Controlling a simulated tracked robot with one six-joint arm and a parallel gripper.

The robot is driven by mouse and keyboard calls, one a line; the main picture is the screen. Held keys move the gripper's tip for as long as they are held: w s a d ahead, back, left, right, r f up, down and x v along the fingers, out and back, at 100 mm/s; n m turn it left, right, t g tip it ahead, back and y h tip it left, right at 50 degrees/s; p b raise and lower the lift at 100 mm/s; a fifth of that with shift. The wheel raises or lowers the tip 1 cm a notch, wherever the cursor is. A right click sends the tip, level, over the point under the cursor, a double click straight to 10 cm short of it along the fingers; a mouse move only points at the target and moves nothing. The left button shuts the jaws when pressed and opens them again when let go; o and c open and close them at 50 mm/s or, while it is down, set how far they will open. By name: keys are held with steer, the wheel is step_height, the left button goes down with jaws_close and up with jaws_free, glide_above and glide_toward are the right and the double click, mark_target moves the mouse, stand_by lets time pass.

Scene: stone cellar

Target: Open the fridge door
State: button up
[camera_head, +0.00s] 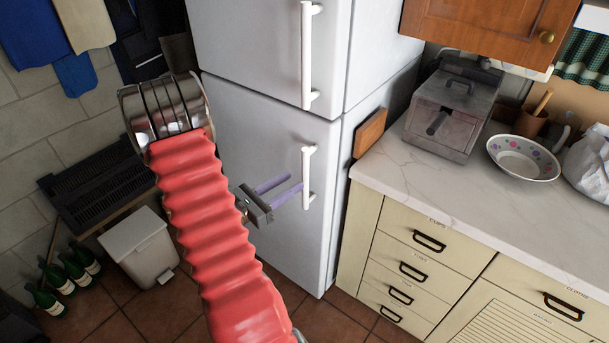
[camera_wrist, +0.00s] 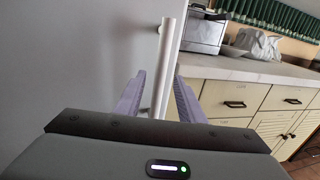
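The white fridge (camera_head: 265,145) stands in the middle of the head view, with an upper and a lower door, both shut. The upper door has a long white upright handle (camera_head: 306,60); the lower door has a shorter one (camera_head: 308,160). My gripper (camera_head: 297,181) is open at the lower handle, its two purple fingers pointing at it. In the wrist view the handle bar (camera_wrist: 168,50) stands upright between the spread fingers of my gripper (camera_wrist: 159,76), with gaps showing on both sides. Whether a finger touches it I cannot tell.
A counter (camera_head: 470,195) with drawers stands right of the fridge, bearing a grey metal appliance (camera_head: 453,105) and a bowl (camera_head: 523,158). A wooden board (camera_head: 370,133) leans by the fridge's side. A white bin (camera_head: 140,247) and green bottles (camera_head: 75,268) stand on the floor at left.

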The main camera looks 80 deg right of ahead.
mark_target(304, 174)
steer(key=shift+x, duration=3.3)
jaws_close()
steer(key=shift+w, duration=0.1)
